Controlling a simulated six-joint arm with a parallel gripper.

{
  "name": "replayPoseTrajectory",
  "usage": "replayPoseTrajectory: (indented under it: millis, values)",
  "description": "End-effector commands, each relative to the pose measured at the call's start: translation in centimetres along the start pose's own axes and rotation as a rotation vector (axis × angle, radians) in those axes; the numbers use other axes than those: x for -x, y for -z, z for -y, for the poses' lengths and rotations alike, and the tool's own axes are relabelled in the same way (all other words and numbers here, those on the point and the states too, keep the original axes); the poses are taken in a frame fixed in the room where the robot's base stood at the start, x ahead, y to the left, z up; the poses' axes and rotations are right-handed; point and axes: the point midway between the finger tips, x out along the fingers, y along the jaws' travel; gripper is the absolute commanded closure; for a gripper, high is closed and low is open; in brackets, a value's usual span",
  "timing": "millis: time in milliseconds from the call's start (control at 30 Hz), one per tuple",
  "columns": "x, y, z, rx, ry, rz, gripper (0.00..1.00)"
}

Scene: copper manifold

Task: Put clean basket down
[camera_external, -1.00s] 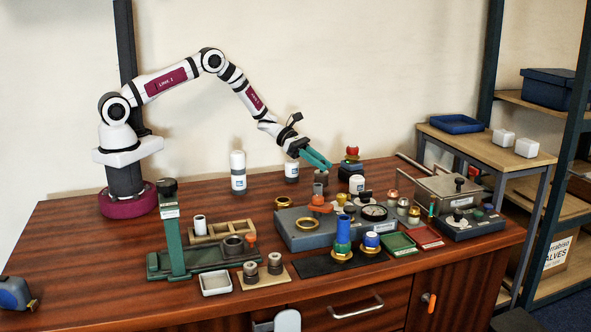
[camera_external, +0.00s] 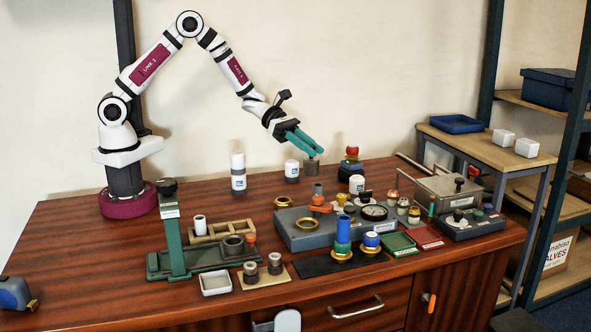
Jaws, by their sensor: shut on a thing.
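My gripper (camera_external: 316,154) has teal fingers. It is above the back middle of the table, pointing down and to the right. It is shut on a small dark grey cylinder (camera_external: 311,167), which seems to be the basket. The cylinder hangs under the fingertips, behind the grey test block (camera_external: 300,236). It appears to be clear of the table top. Its mesh, if any, is too small to make out. Where the fingers grip it is partly hidden.
White bottles (camera_external: 238,172) stand to the left of the held piece, and another bottle (camera_external: 357,185) stands to its right. A red-topped stack (camera_external: 351,160) is near. A green stand (camera_external: 172,230), a green tray (camera_external: 398,243) and a metal tank (camera_external: 447,188) crowd the table. The left table top is mostly clear.

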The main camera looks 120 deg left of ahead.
Motion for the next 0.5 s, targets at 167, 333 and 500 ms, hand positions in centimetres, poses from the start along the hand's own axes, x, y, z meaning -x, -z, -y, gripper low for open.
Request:
replayPoseTrajectory:
  millis: [167, 333, 500]
  values:
    - [-4.5, -2.0, 6.5, -0.067, 0.162, 0.002, 1.00]
    - [-8.7, -4.0, 15.8, -0.150, 0.365, 0.002, 1.00]
    - [-11.1, -5.1, 25.2, -0.230, 0.557, 0.001, 1.00]
